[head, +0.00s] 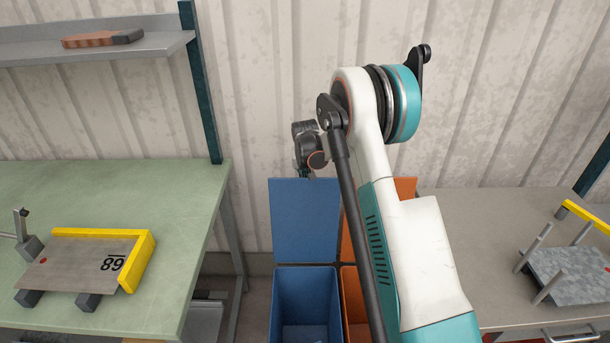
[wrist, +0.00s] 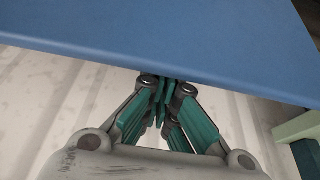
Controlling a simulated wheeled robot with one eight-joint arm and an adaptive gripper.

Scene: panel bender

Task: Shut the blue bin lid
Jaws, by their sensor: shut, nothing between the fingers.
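The blue bin (head: 277,305) stands open on the floor between the two tables. Its blue lid (head: 304,222) stands upright at the back of the bin. My gripper (head: 305,174) is at the lid's top edge in the head view, and its fingertips are largely hidden there. In the wrist view the blue lid (wrist: 170,38) fills the top of the picture. My gripper (wrist: 163,92) shows there with its teal fingers shut and empty, the tips at the lid's edge. I cannot tell whether they touch it.
An orange bin (head: 352,300) stands directly right of the blue one, its orange lid (head: 405,187) raised and partly hidden by my arm. A green table (head: 120,190) is at left, a grey table (head: 480,220) at right. A corrugated wall (head: 270,90) rises behind.

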